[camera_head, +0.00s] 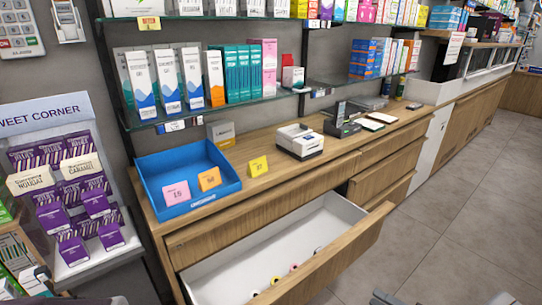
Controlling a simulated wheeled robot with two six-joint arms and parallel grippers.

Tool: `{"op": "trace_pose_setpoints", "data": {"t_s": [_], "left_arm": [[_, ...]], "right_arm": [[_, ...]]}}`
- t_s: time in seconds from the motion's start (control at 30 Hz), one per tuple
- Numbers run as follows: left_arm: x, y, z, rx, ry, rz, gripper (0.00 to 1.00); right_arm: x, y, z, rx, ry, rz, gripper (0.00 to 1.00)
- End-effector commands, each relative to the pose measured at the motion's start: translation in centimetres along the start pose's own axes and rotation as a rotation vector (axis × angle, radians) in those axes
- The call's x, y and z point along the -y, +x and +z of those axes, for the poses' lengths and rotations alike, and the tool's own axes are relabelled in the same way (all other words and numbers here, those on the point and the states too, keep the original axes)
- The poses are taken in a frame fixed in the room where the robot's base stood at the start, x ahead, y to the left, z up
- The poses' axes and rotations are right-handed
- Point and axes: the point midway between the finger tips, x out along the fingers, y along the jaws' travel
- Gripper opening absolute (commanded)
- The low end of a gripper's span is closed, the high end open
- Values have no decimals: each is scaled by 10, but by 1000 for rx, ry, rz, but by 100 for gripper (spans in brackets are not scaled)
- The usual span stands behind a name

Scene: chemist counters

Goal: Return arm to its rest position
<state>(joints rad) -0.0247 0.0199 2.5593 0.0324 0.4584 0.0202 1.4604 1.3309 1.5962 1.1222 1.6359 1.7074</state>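My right gripper (387,298) shows only as a small dark grey part at the bottom edge, over the floor to the right of the open drawer. It is cut off by the frame, so I cannot tell whether it is open or shut. No object shows in it. My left gripper cannot be made out clearly; only grey parts show at the lower left edge.
A wooden counter drawer (347,255) stands open, with several small round items at its front. A blue tray (165,213) with price cards and a white box-like device (300,141) are on the counter. A sweets stand (83,256) is left. Grey floor (455,205) is clear at right.

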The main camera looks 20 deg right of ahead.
Motion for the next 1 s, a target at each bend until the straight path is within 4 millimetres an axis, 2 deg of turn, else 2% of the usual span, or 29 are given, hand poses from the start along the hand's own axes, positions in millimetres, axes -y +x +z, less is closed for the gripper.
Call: {"op": "trace_pose_setpoints", "data": {"t_s": [0.17,0.27,0.37,0.47,0.5,0.57,0.6,0.7,0.8,0.9,1.0], "left_arm": [[0,0,0,0,0,0,36],[0,0,0,0,0,0,36],[0,0,0,0,0,0,36],[0,0,0,0,0,0,36],[0,0,0,0,0,0,36],[0,0,0,0,0,0,36],[0,0,0,0,0,0,36],[0,0,0,0,0,0,36],[0,0,0,0,0,0,36],[0,0,0,0,0,0,36],[0,0,0,0,0,0,36]], "right_arm": [[-31,48,0,-163,-88,-23,38],[-54,81,-12,-285,-139,-30,38],[-79,117,-37,-440,-198,-46,38],[-105,156,-82,-656,-301,-83,38],[-115,169,-109,-767,-374,-100,38],[-126,184,-156,-959,-530,-120,38],[-130,186,-186,-1088,-652,-124,38],[-131,174,-244,-1379,-992,-88,38],[-124,152,-275,-1632,-1351,11,38],[-113,128,-285,-1863,-1734,186,38],[-101,110,-274,-2058,-2093,415,38]]}}
